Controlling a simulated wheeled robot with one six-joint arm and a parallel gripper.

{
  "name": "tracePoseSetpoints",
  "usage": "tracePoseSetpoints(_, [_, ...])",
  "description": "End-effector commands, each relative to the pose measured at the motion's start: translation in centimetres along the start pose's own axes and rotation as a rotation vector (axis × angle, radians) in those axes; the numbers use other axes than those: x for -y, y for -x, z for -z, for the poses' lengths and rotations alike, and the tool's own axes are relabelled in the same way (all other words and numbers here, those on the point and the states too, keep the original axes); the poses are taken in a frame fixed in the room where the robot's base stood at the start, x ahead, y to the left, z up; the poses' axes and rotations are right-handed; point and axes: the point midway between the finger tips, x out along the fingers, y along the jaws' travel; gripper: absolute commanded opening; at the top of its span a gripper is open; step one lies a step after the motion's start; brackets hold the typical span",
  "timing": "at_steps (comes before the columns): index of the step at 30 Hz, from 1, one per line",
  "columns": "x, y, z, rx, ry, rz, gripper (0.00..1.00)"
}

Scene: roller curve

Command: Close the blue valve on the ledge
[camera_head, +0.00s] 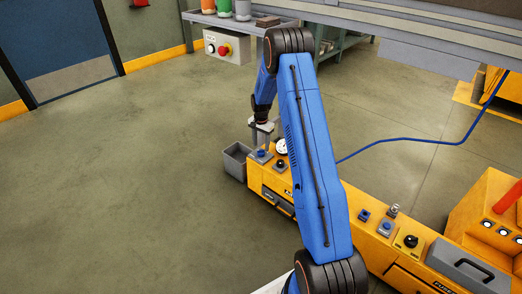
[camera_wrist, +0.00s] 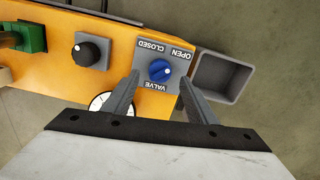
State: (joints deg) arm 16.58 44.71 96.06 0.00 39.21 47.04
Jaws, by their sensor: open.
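The blue valve (camera_wrist: 160,71) is a round knob on a grey plate (camera_wrist: 146,55) marked OPEN, CLOSED and VALVE, near the end of the orange ledge (camera_wrist: 60,70). The labels appear upside down or turned in the wrist view. I cannot tell surely which label the knob's mark points to. In the head view the valve (camera_head: 261,153) is small, just below my gripper (camera_head: 262,134). In the wrist view my gripper (camera_wrist: 160,73) is open and empty, with one finger on each side of the knob in the picture. I see no contact.
A black knob (camera_wrist: 88,52) and a white gauge (camera_wrist: 101,102) sit beside the valve. A grey open bin (camera_wrist: 222,77) adjoins the ledge end. A green part (camera_wrist: 31,37) stands farther along. The floor left of the ledge (camera_head: 130,190) is clear.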

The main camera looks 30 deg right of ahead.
Motion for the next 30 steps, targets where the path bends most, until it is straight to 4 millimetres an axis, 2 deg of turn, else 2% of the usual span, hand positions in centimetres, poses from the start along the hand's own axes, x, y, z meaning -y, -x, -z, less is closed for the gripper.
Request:
tracePoseSetpoints(1, [-0.1, -0.9, -0.1, 0.002, 0.0, -0.002, 0.52])
tracePoseSetpoints(7, [0.0, -3.0, 0.0, 0.001, 0.0, -0.001, 0.52])
tracePoseSetpoints(20, [0.0, -3.7, 0.0, 0.0, 0.0, 0.0, 0.52])
tracePoseSetpoints(25, [0.0, -3.7, 0.0, 0.0, 0.0, 0.0, 0.11])
tracePoseSetpoints(30, [0.0, -3.7, 0.0, 0.0, 0.003, 0.0, 0.11])
